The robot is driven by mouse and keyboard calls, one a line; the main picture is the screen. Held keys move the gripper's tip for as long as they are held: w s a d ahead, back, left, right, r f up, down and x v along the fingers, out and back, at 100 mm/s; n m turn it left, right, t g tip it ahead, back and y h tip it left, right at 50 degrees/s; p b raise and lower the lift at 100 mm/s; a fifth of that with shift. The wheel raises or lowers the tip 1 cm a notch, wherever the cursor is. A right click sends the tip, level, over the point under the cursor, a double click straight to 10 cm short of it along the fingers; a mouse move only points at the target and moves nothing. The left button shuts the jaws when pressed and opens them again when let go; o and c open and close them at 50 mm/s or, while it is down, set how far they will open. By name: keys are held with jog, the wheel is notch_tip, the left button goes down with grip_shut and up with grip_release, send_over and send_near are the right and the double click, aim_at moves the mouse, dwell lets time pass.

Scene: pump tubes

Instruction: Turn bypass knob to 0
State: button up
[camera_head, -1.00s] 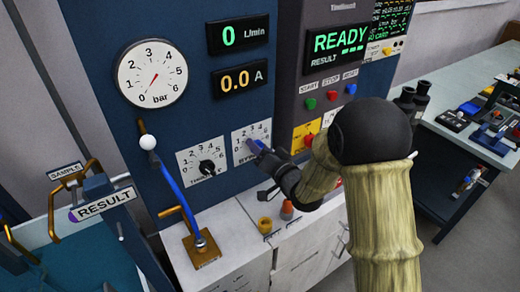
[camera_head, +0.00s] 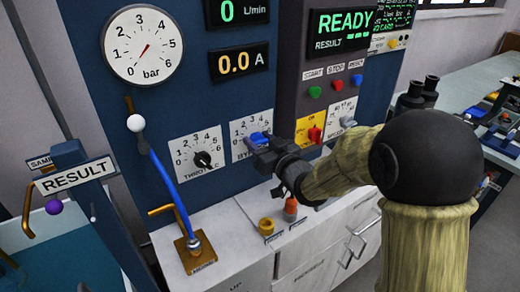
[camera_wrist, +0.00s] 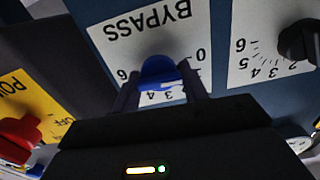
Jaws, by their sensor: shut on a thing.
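The bypass knob (camera_head: 261,138) is blue and sits on the white BYPASS dial plate (camera_head: 240,128) on the dark blue panel. The plate also shows upside down in the wrist view (camera_wrist: 130,32), with the 0 mark at its right and 6 at its left. My gripper (camera_head: 267,144) is at this plate from the lower right. In the wrist view my gripper (camera_wrist: 160,85) has its fingers on both sides of the blue knob (camera_wrist: 158,68) and is shut on it. The fingers hide part of the scale, and I cannot tell the knob's exact setting.
The throttle dial's black knob (camera_head: 203,160) is close to the left. A red switch (camera_head: 314,134) on a yellow plate is to the right. A blue lever (camera_head: 165,185) stands at the left.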

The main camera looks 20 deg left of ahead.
jog(key=shift+n, duration=0.4)
jog(key=o, duration=1)
jog(key=b+v, duration=0.3)
jog(key=v, duration=1.4)
jog(key=shift+s+d+b, duration=0.1)
jog(key=shift+s+b, duration=0.15)
jog(key=shift+b, duration=0.1)
